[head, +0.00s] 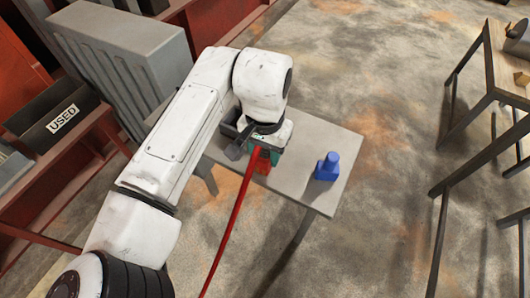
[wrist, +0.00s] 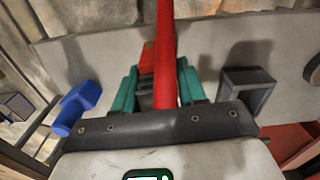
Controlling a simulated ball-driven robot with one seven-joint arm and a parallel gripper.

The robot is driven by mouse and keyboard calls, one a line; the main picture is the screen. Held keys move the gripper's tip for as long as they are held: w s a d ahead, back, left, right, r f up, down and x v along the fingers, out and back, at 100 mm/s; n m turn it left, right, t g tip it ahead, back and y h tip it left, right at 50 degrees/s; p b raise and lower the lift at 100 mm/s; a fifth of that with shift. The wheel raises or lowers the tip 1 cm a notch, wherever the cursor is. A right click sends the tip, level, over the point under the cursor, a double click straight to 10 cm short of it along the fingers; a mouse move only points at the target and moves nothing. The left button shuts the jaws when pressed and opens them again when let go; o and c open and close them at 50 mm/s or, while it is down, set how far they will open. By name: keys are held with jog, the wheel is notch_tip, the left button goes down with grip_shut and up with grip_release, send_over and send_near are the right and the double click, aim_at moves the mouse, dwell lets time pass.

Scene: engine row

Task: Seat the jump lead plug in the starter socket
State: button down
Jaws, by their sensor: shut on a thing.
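My gripper (wrist: 158,88) has teal fingers and is shut on a red plug (head: 264,167) with a red cable (head: 236,220). The plug is low over the grey table, or touching it; I cannot tell which. In the wrist view the cable (wrist: 165,50) runs up between the fingers and hides much of the plug, whose red-orange part (wrist: 147,58) shows beyond them. A dark square-framed piece (wrist: 247,88), possibly the starter socket, is right of the fingers in the wrist view, apart from the plug. In the head view my arm hides part of that area.
A dark bin marked USED (head: 55,118) is on a red shelf at left. A wooden-topped table (head: 505,60) stands at right, across open floor.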

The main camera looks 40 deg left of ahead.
notch_tip(320, 180, up, 2)
jog(key=shift+w+r, duration=0.1)
jog(key=shift+r, duration=0.15)
jog(key=s+d+r, duration=0.8)
jog(key=s+r, duration=0.2)
jog(key=s, duration=0.1)
jog(key=shift+s+d, duration=0.15)
jog(key=shift+d, duration=0.1)
